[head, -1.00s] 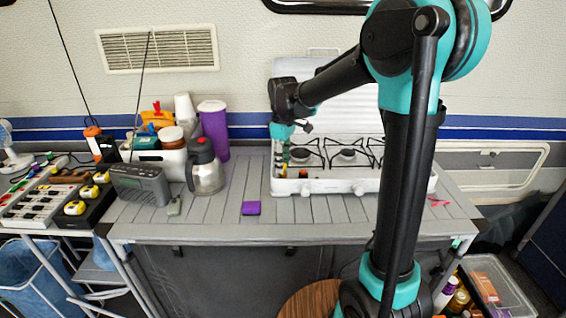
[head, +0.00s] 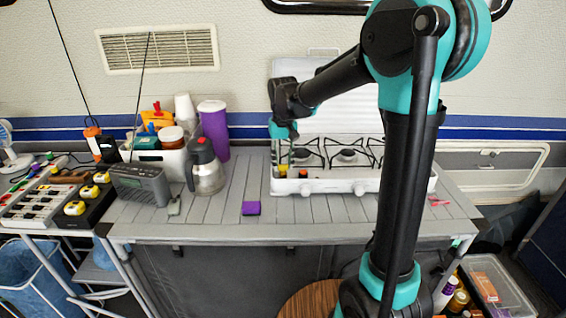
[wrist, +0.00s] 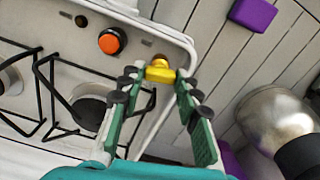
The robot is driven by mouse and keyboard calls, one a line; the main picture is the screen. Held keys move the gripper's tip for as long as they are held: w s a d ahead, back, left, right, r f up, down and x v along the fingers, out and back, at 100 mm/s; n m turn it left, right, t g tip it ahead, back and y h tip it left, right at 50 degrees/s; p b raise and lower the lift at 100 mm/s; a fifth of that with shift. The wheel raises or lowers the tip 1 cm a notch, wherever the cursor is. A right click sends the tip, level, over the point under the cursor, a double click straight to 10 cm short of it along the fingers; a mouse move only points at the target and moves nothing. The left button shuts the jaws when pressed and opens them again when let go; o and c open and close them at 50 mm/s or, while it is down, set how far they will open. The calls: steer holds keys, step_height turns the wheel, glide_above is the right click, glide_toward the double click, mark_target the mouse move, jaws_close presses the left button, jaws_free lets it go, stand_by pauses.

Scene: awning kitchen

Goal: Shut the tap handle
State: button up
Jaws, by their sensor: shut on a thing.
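The yellow tap handle (wrist: 160,71) sits at the edge of the white stove, near its corner, in the wrist view. It also shows small in the head view (head: 283,170), below my gripper. My gripper (wrist: 155,77) has its green, dark-padded fingers on both sides of the handle, with the tips closed on it. In the head view my gripper is at the stove's left end and its fingertips are hard to make out. Part of the handle's base is hidden.
An orange-red knob (wrist: 112,41) is close beside the handle on the white stove (head: 340,187). Black pan supports (head: 345,150) stand behind. A purple block (head: 251,208) and a metal jug (head: 206,172) are to the left.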

mark_target(283, 165)
steer(key=shift+m, duration=1.1)
steer(key=o, duration=0.9)
steer(key=shift+c, duration=0.2)
step_height(283, 165, up, 12)
